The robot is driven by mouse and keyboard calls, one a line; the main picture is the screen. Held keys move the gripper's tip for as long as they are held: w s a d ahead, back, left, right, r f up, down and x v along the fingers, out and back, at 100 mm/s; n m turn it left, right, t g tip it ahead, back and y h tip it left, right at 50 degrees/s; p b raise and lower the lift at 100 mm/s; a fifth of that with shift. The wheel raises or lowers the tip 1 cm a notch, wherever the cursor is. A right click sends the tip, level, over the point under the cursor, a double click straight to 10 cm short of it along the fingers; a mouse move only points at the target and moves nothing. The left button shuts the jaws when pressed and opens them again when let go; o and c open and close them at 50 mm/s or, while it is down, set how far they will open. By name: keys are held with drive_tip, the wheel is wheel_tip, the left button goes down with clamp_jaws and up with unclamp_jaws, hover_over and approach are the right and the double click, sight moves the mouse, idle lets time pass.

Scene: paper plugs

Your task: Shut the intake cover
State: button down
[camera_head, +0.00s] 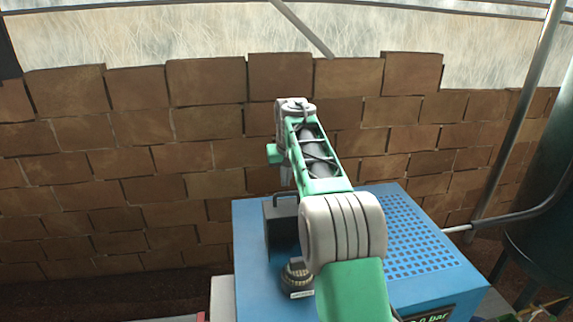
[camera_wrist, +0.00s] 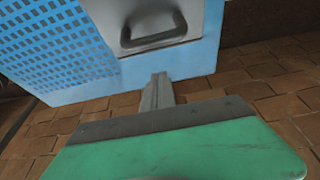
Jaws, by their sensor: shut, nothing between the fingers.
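The intake cover appears to be the dark grey panel with a handle (camera_head: 281,228) on top of the blue machine (camera_head: 262,292), standing up from its top face in the head view. My arm hides its right part. In the wrist view a light grey panel (camera_wrist: 110,15) with a dark handle (camera_wrist: 152,28) shows at the top, beside the blue perforated face. My gripper (camera_wrist: 158,78) is shut and empty, below the handle in the picture and apart from it. I cannot tell the cover's exact angle.
A round dark knob or cap (camera_head: 297,276) sits on the machine's front left. A perforated grille (camera_head: 410,235) covers its right side. A brick wall (camera_head: 130,170) stands behind. A pipe (camera_head: 510,130) and a dark green tank (camera_head: 545,225) are at right.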

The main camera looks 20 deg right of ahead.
sight(288, 202)
drive_tip(key=s, duration=0.3)
drive_tip(key=shift+s+a+r, duration=0.3)
drive_tip(key=shift+s+a, duration=0.1)
drive_tip(key=shift+s+f, duration=0.1)
drive_tip(key=shift+f+b, duration=0.15)
drive_tip(key=shift+b, duration=0.25)
